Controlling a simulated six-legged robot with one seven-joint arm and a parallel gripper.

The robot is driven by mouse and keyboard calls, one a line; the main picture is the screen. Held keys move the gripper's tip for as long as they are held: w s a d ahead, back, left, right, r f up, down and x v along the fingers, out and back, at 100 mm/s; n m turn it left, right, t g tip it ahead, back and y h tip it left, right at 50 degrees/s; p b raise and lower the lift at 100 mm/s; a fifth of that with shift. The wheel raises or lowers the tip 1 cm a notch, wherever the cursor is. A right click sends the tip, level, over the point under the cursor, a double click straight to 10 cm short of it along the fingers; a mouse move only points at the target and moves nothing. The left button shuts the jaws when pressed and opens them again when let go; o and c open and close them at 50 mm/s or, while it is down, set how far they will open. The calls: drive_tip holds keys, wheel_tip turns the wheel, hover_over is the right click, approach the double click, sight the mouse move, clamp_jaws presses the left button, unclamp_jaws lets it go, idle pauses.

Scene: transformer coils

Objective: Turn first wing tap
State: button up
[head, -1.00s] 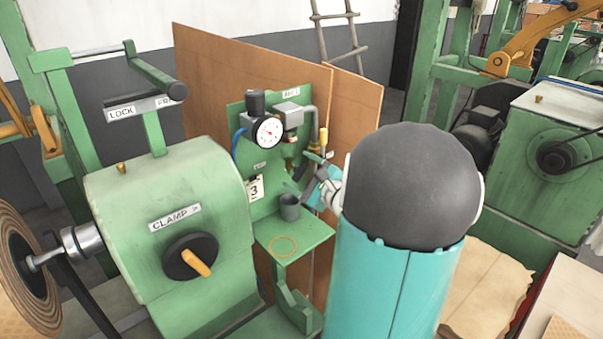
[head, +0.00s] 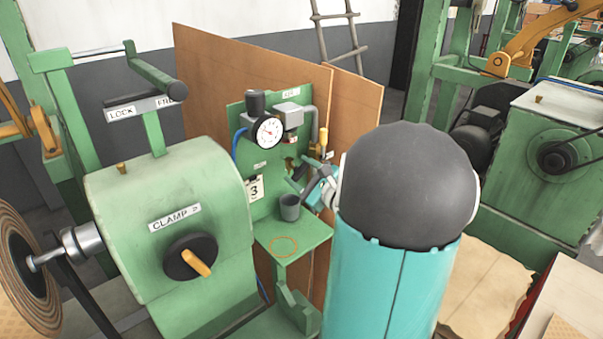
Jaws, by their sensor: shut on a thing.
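A green panel (head: 262,204) carries a pressure gauge (head: 268,131) and brass fittings. A brass tap (head: 323,141) stands upright at the panel's right side. Another small brass fitting (head: 290,164) sits lower and to its left. My gripper (head: 305,175) is at the panel, just below these fittings and above the grey cup. It is shut on a small part there, seemingly a tap wing. The fingertips are small and partly hidden, so the exact grip and the wing's angle cannot be made out. My turquoise arm with its dark round joint hides what lies to the right.
A green machine with a CLAMP knob (head: 191,258) stands close on the left. Brown boards (head: 225,72) stand behind the panel.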

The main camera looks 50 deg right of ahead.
drive_tip(key=m, duration=0.4)
drive_tip(key=shift+m, duration=0.4)
drive_tip(key=shift+d+m, duration=0.15)
drive_tip(key=shift+m, duration=1.05)
drive_tip(key=o, duration=1)
drive_tip(key=shift+s, duration=0.2)
drive_tip(key=s, duration=0.4)
drive_tip(key=s+a, duration=0.1)
drive_tip(key=s, duration=0.8)
drive_tip(key=shift+s+a, duration=0.2)
drive_tip(key=shift+a, duration=0.05)
drive_tip(key=shift+a, duration=0.1)
